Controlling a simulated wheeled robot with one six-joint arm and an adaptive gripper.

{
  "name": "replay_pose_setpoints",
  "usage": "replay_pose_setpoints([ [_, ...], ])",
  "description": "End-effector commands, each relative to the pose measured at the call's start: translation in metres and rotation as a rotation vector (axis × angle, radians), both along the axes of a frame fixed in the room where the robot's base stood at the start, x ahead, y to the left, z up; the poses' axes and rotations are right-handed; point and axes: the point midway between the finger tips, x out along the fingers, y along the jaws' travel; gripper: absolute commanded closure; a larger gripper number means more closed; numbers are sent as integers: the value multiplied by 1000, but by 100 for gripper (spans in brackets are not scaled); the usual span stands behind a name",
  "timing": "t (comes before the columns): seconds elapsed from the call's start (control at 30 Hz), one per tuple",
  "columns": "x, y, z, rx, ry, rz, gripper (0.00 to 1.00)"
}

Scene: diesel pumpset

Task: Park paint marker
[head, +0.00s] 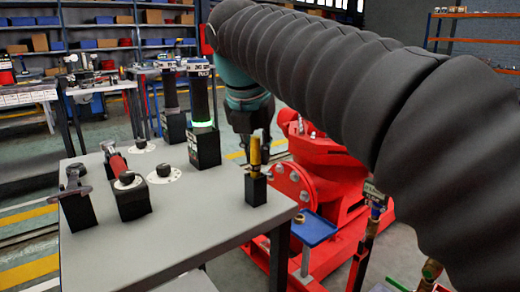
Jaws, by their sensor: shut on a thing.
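The paint marker (255,157) is a slim yellow stick with a darker lower end. It stands about upright at the black block holder (256,190) near the right edge of the grey table. Its lower end meets the top of the block, and I cannot tell how deep it sits. My gripper (254,138) points down from above and is shut on the marker's upper part. The fingers partly hide the marker's top.
The grey table (185,225) also bears a red-handled tool (117,161) in a black block, another tool stand (76,200) at left, and two tall black cylinders (198,100) on blocks behind. A red pumpset (310,170) stands close at right. The table's front middle is clear.

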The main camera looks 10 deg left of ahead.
Motion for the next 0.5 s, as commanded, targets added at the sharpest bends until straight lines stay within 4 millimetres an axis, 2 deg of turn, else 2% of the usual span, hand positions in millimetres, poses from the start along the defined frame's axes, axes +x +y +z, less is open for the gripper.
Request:
replay_pose_setpoints([
  [0.13,0,0,-3,0,0,0,100],
  [0.17,0,0,-2,0,0,0,76],
  [0.23,0,0,-2,0,0,0,59],
  [0.27,0,0,-2,0,0,0,54],
  [0.5,0,0,-2,0,0,0,54],
])
